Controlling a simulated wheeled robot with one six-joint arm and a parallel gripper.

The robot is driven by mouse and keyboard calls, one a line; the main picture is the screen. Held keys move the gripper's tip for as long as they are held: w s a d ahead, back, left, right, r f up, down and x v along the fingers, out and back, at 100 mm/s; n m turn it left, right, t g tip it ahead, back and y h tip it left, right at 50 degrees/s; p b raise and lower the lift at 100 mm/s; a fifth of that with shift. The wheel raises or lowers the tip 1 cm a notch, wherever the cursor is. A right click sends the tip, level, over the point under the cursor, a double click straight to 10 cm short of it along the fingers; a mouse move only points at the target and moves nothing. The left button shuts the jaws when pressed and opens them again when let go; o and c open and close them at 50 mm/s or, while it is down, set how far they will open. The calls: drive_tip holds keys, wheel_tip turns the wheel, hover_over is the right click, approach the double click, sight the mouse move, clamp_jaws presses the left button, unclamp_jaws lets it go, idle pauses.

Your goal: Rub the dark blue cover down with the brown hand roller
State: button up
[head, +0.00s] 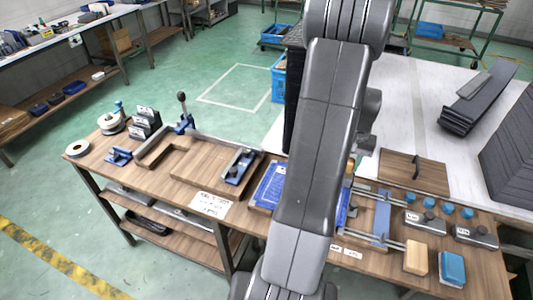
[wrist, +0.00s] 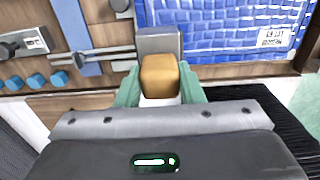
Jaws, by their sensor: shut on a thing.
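My gripper (wrist: 160,90), with green fingertips, is shut on the brown hand roller (wrist: 160,76) in the wrist view. A grey part (wrist: 160,42) shows just beyond the brown block; I cannot tell whether it belongs to the roller. The blue cover (wrist: 220,30), with a wrinkled, grid-like surface and a white label, lies just beyond and to the right of the roller. I cannot tell whether the roller touches it. In the head view the cover (head: 268,186) shows on the bench at both sides of my arm, which hides its middle, my gripper and the roller.
Right of the cover stand metal rods with a blue crossbar (head: 382,216), labelled grey weights (head: 425,222) and several blue cups (head: 447,209). A tan block (head: 417,257) and a blue block (head: 451,268) sit at the front right. A wooden frame (head: 195,165) is on the left.

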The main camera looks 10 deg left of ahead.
drive_tip(key=shift+d+r+p, duration=0.1)
drive_tip(key=shift+r+p, duration=1.25)
drive_tip(key=shift+r, duration=0.95)
drive_tip(key=shift+d, duration=0.1)
